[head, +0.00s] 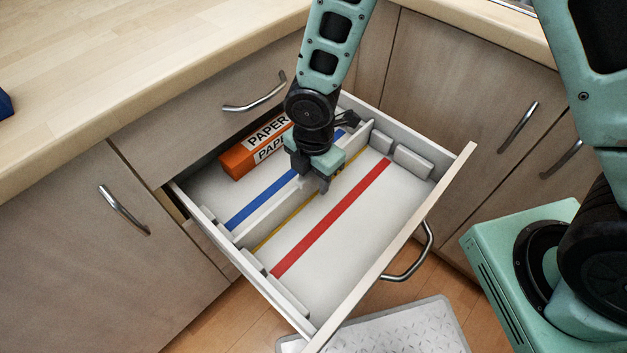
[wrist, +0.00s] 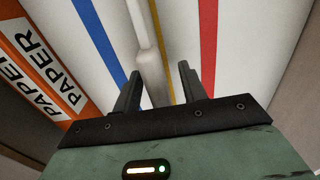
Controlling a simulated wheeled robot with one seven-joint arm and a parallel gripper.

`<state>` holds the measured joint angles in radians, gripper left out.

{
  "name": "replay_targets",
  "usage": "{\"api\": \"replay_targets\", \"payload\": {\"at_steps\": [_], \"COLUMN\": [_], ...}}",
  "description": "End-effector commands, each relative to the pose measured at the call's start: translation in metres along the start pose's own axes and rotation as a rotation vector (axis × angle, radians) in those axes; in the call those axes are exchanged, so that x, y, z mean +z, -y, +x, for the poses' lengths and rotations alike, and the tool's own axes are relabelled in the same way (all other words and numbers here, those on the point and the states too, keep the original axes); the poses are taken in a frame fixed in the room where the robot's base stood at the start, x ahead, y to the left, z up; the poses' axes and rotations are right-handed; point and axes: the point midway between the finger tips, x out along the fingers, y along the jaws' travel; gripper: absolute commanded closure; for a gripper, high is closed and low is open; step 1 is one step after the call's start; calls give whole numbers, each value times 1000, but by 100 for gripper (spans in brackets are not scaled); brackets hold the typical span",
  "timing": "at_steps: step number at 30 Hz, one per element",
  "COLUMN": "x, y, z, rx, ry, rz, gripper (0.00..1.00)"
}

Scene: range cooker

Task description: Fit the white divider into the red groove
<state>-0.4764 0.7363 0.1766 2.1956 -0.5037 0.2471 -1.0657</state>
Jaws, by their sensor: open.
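The white divider (head: 268,215) stands upright across the open drawer, between the blue stripe (head: 262,201) and the yellow stripe (head: 280,232). The red groove shows as a red stripe (head: 330,220) nearer the drawer front, with bare floor around it. My gripper (head: 323,182) is over the middle of the divider, its jaws open. In the wrist view, the divider (wrist: 139,22) runs between the two fingers of my gripper (wrist: 158,72), with a thicker grip part between them. I cannot tell whether either finger touches it.
An orange box marked PAPER (head: 240,163) lies in the back of the drawer, behind the blue stripe. Pale slotted blocks (head: 412,162) line the drawer's side walls. The drawer front (head: 400,247) has a metal handle. The wooden counter (head: 130,70) lies behind.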

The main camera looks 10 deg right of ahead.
Motion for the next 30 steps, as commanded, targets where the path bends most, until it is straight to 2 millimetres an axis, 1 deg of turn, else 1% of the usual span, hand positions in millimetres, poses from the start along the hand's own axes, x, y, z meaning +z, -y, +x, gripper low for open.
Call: {"api": "replay_targets", "payload": {"at_steps": [6, 8, 9, 10, 11, 19, 23, 26, 30], "x": [0, 0, 0, 0, 0, 0, 0, 0, 0], "y": [0, 0, 0, 0, 0, 0, 0, 0, -1], "z": [0, 0, 0, 0, 0, 0, -4, -11, -29], "rx": [0, 0, 0, 0, 0, 0, 1, 1, 3], "ry": [0, 0, 0, 0, 0, 0, 0, 0, 0], "rz": [0, 0, 0, 0, 0, 1, 1, 2, 1], "gripper": [58, 75, 86, 94, 100, 100, 100, 100, 100]}}
